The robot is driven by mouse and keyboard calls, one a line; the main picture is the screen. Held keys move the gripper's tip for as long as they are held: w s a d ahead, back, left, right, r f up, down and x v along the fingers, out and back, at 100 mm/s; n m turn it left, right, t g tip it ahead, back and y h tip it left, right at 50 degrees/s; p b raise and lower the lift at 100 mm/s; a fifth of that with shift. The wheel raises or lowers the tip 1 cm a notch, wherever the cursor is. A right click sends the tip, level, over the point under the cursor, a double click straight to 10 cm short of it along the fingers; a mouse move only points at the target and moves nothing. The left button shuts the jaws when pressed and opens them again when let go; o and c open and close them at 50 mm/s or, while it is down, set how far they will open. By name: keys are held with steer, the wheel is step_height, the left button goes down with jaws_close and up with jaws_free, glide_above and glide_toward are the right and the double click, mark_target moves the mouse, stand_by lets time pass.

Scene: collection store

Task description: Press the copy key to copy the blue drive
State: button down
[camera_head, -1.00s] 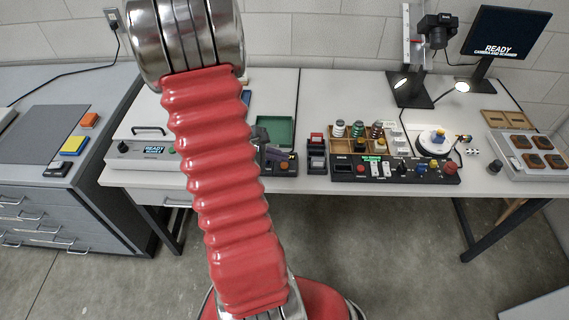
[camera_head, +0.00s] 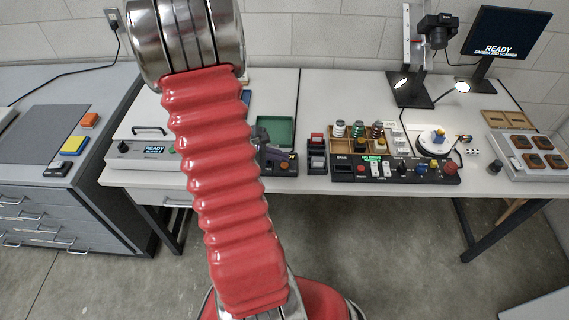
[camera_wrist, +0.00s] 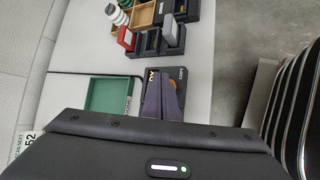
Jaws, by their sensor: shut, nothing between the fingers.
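The dark copy station (camera_head: 280,165) stands near the table's front edge, just right of my red arm, with an orange key on it. I cannot make out the blue drive for sure; part of the station is hidden behind my fingers.
A green tray (camera_wrist: 108,96) lies behind the station. A black rack (camera_head: 317,160) with red and grey pieces stands to its right, then a console (camera_head: 395,172) with several keys.

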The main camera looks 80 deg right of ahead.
steer(key=shift+f, duration=0.35)
steer(key=shift+f, duration=0.5)
stand_by(1.0)
stand_by(0.3)
steer(key=shift+r, duration=0.9)
steer(key=shift+r, duration=0.1)
step_height(320, 180, up, 5)
steer(key=shift+f, duration=0.1)
stand_by(0.4)
steer(key=shift+s, duration=0.1)
stand_by(0.8)
